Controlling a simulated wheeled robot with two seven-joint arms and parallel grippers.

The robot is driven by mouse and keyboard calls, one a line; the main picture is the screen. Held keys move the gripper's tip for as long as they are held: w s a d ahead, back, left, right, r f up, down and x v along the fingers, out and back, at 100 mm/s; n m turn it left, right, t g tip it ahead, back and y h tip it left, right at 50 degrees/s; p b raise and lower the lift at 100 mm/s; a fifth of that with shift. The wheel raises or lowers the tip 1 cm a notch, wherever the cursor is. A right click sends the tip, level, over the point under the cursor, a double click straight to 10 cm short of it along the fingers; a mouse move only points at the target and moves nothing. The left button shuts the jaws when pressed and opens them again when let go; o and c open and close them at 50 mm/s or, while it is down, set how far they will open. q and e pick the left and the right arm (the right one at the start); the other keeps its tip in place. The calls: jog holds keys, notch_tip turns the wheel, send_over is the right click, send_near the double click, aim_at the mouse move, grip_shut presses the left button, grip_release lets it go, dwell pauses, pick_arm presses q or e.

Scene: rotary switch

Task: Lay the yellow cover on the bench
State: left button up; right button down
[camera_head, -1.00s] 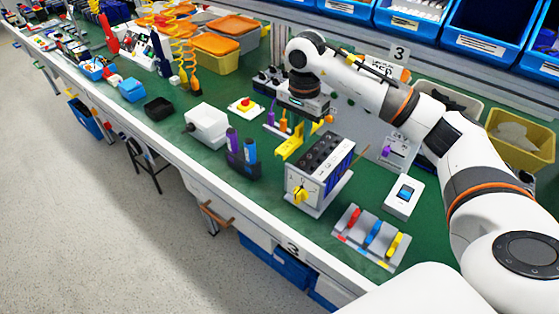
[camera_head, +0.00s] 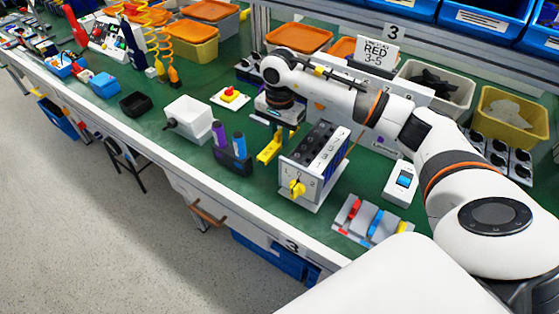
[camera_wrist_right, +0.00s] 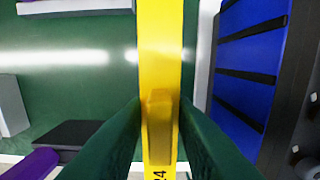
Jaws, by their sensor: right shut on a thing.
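The yellow cover (camera_head: 270,147) is a long, narrow strip. My right gripper (camera_head: 277,125) is shut on it, to the left of the rotary switch unit (camera_head: 312,165) in the head view. The cover looks low over the green bench (camera_head: 343,187); I cannot tell whether it touches. In the right wrist view the cover (camera_wrist_right: 160,45) runs upright through the middle between my right gripper's dark fingers (camera_wrist_right: 160,112), with green bench behind it. The switch unit's blue side (camera_wrist_right: 243,75) stands to its right there. The unit has a yellow knob (camera_head: 297,188). My left gripper is not in view.
A white box (camera_head: 190,120) and red button (camera_head: 230,95) are further left. A rack of coloured handles (camera_head: 370,220) and a small meter (camera_head: 402,183) stand to the right.

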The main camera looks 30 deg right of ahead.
aim_at(280, 132)
notch_tip(280, 132, down, 4)
jog(key=shift+s+r, duration=0.1)
notch_tip(280, 132, down, 4)
jog(key=shift+r+p, duration=0.1)
jog(key=shift+p, duration=0.35)
jog(key=shift+f, duration=0.3)
jog(key=c, duration=1.2)
grip_release()
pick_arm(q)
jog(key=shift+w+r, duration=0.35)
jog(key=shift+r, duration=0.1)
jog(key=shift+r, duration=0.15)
pick_arm(e)
jog(key=shift+r, duration=0.2)
notch_tip(280, 132, up, 12)
jog(key=shift+b, duration=0.85)
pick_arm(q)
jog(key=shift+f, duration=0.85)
